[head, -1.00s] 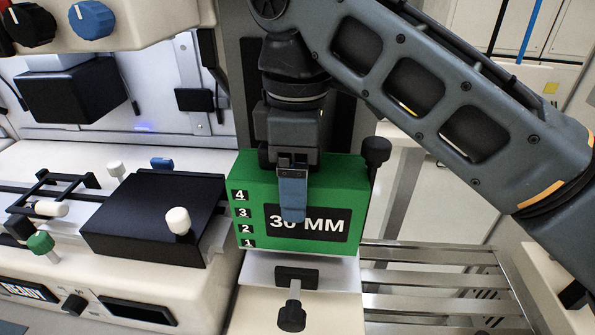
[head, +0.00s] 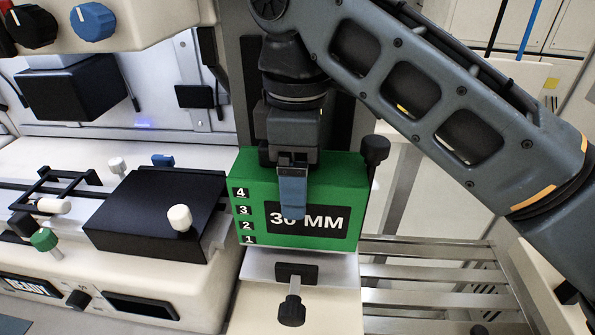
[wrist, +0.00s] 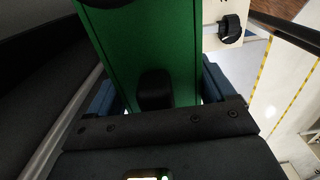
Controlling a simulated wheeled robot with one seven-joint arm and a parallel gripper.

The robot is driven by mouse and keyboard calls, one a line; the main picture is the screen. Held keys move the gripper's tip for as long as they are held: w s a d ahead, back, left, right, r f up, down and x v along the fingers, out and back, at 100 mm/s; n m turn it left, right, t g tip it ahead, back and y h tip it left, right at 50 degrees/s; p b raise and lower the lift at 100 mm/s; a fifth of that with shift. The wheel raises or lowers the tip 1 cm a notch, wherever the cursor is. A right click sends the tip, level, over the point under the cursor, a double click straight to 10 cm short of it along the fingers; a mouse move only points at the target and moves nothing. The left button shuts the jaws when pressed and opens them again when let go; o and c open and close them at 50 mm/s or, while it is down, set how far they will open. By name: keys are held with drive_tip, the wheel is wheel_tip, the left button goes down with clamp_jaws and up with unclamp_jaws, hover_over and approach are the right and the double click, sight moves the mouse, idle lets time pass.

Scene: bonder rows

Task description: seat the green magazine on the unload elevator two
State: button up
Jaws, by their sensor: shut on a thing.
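The green magazine (head: 255,188) stands upright in the middle of the head view. It carries a black "30 MM" label, partly covered by a finger, and the numbers 1 to 4 up its left edge. My gripper (head: 292,190) comes from above and is shut on the magazine. In the wrist view the magazine (wrist: 150,60) lies between my two blue fingers. Below it is the elevator's pale plate (head: 258,263) with a black clamp knob (head: 291,312) in front. The magazine's lower edge is at the plate's back; I cannot tell whether it touches.
A black post knob (head: 376,150) stands close at the magazine's right. A cream machine with a black block (head: 155,215) and several knobs is close at the left. A slatted metal rack (head: 430,275) lies at the right.

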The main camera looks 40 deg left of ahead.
drive_tip(key=shift+f+b, duration=0.45)
drive_tip(key=shift+f, duration=0.85)
drive_tip(key=shift+f, duration=0.7)
idle(0.4)
drive_tip(key=o, duration=1.4)
drive_tip(key=shift+f, duration=0.1)
drive_tip(key=shift+o, duration=0.2)
drive_tip(key=shift+r+b, duration=0.3)
drive_tip(key=shift+r, duration=3.65)
